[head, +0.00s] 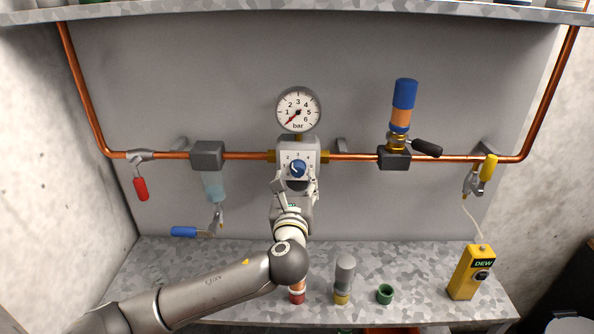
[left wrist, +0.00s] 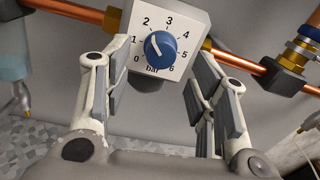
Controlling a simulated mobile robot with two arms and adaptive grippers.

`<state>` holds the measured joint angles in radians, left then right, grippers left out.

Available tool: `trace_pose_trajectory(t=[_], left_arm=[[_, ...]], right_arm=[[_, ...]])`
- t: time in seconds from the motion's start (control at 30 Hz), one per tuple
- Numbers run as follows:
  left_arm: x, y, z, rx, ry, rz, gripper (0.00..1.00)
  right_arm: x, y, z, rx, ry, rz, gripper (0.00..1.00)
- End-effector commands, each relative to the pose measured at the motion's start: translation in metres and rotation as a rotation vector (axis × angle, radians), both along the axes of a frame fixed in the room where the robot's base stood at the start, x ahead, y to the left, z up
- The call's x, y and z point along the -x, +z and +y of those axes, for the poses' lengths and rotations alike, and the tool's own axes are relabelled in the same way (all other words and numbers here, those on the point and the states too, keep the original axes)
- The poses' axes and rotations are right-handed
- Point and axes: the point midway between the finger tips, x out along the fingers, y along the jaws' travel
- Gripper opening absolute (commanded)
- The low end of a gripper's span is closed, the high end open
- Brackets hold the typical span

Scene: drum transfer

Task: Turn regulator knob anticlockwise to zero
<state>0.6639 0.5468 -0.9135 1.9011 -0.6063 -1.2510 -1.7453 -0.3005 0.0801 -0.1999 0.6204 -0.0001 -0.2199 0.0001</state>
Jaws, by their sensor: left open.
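In the left wrist view the knob (left wrist: 160,49) has a white mark pointing up and left, roughly between 1 and 2. The round pressure gauge (head: 298,110) stands above it, its red needle pointing low left near 0. My left gripper (head: 296,184) is open just below and in front of the knob. In the left wrist view its fingers (left wrist: 161,68) stand apart on either side of the dial, with nothing between them gripped. My right gripper is not in view.
A copper pipe (head: 245,156) runs across the panel. A red-handled valve (head: 140,188) and a clear bowl (head: 214,187) are at left, a blue-orange cylinder (head: 404,103) at right. On the shelf stand a yellow DEW meter (head: 471,273), a grey-topped piece (head: 344,274) and a green ring (head: 385,294).

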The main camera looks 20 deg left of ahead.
Motion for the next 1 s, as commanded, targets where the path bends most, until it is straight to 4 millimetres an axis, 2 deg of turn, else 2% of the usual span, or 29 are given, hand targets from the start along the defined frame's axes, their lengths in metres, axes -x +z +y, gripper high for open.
trace_pose_trajectory(t=[0.1,0.3,0.5,0.77,1.0], left_arm=[[-0.018,0.002,0.005,-0.001,0.001,-0.001,0.52],[-0.037,0.001,0.009,0.000,0.000,0.000,0.52],[-0.045,0.000,0.010,0.002,-0.001,-0.001,0.52],[-0.045,0.000,0.011,0.002,-0.001,0.000,0.52],[-0.045,0.000,0.011,0.001,-0.001,0.001,0.22]], right_arm=[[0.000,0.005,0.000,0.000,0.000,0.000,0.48],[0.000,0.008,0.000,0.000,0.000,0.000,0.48],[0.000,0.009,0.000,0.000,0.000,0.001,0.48],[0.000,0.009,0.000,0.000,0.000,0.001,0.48],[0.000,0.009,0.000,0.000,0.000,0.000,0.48]])
